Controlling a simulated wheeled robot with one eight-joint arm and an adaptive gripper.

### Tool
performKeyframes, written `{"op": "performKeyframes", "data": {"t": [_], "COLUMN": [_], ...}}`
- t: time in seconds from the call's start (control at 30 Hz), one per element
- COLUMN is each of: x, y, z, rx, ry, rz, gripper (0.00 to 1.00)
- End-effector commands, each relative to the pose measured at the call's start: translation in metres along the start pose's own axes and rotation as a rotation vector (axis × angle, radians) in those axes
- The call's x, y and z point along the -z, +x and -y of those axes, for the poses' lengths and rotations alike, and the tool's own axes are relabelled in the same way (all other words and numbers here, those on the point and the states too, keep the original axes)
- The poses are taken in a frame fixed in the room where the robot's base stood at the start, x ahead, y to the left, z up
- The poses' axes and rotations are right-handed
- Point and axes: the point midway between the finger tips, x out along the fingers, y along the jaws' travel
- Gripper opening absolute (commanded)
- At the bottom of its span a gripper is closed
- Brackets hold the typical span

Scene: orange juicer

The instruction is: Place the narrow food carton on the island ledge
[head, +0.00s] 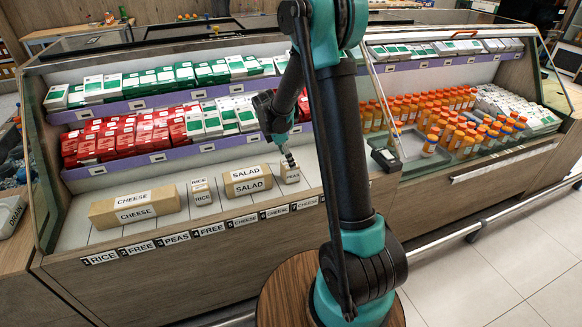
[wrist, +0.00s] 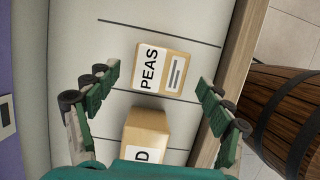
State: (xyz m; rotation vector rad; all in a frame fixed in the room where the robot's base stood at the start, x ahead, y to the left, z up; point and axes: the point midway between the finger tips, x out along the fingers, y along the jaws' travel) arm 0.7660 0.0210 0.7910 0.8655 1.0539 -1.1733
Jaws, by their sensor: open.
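Small tan cartons stand in a row on the pale lower ledge (head: 232,208) of the display island. A narrow carton marked RICE (head: 201,191) stands between the CHEESE carton (head: 135,207) and the SALAD carton (head: 248,180). A small PEAS carton (head: 290,174) stands at the right of the row, and it shows in the wrist view (wrist: 164,69). My gripper (head: 287,155) is just above the PEAS carton. In the wrist view my gripper (wrist: 158,84) is open and empty, with the PEAS carton lying between and beyond its fingertips. I cannot tell which carton is the narrow one.
Slot labels (head: 175,239) run along the ledge's front edge. Red cartons (head: 125,137) and green-white cartons (head: 150,80) fill the shelves above. Orange bottles (head: 430,115) stand at the right. A wooden barrel (wrist: 285,115) stands beside the ledge. The front right ledge is bare.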

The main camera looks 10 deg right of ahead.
Motion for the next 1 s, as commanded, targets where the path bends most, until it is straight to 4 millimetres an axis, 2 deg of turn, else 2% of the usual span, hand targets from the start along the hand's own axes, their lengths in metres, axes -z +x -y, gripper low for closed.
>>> {"op": "performKeyframes", "data": {"t": [0.03,0.2,0.37,0.47,0.57,0.8,1.0], "x": [0.000,0.000,0.000,-0.005,-0.013,-0.031,-0.036], "y": [-0.011,-0.036,-0.047,-0.051,-0.056,-0.064,-0.063], "z": [0.000,0.000,0.001,0.010,0.029,0.099,0.161], "rx": [0.000,0.000,-0.001,-0.008,-0.025,-0.074,-0.094], "ry": [-0.001,-0.001,0.005,0.053,0.167,0.596,0.968], "rz": [0.000,0.000,-0.001,-0.010,-0.032,-0.129,-0.226], "gripper": [0.80,0.80,0.80,0.80,0.80,0.80,0.80]}}
